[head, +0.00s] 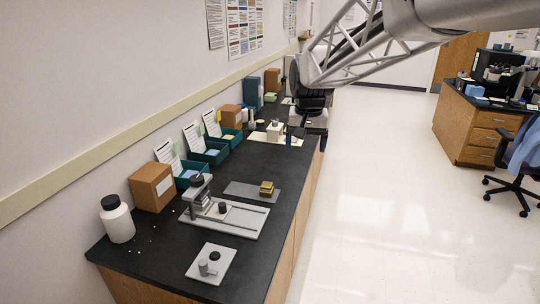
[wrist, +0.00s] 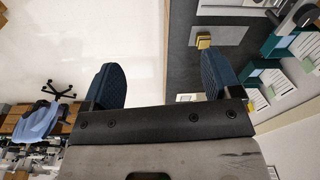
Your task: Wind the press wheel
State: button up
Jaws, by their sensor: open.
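A small grey press (head: 198,195) stands on a pale base plate (head: 240,218) on the black bench. A dark round part, which looks like its wheel (head: 197,180), sits on top. The press also shows partly at the upper right of the wrist view (wrist: 286,20), cut off by the frame edge. My gripper (head: 306,139) hangs near the bench's right edge, well beyond the press and apart from it. In the wrist view my gripper (wrist: 163,78) has its two blue fingers wide apart, with nothing between them but floor and bench edge.
A brass block (head: 266,188) lies on a grey plate (head: 243,191) behind the press. A pale fixture (head: 274,131) stands close to my gripper. Teal trays (head: 207,152), a brown box (head: 152,187) and a white bottle (head: 117,219) line the wall. A small plate (head: 211,275) lies in front.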

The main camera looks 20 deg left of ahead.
jog(key=w+a+f, duration=0.3)
jog(key=w+a, duration=0.1)
jog(key=a, duration=0.6)
jog(key=w+a+f, duration=0.3)
jog(key=a, duration=0.7)
jog(key=n+g, duration=0.1)
jog(key=n, duration=0.1)
send_over(197, 177)
notch_tip(197, 177, down, 10)
jog(key=shift+a+f, duration=0.1)
jog(key=shift+f, duration=0.1)
jog(key=shift+f, duration=3.8)
jog(key=c, duration=0.9)
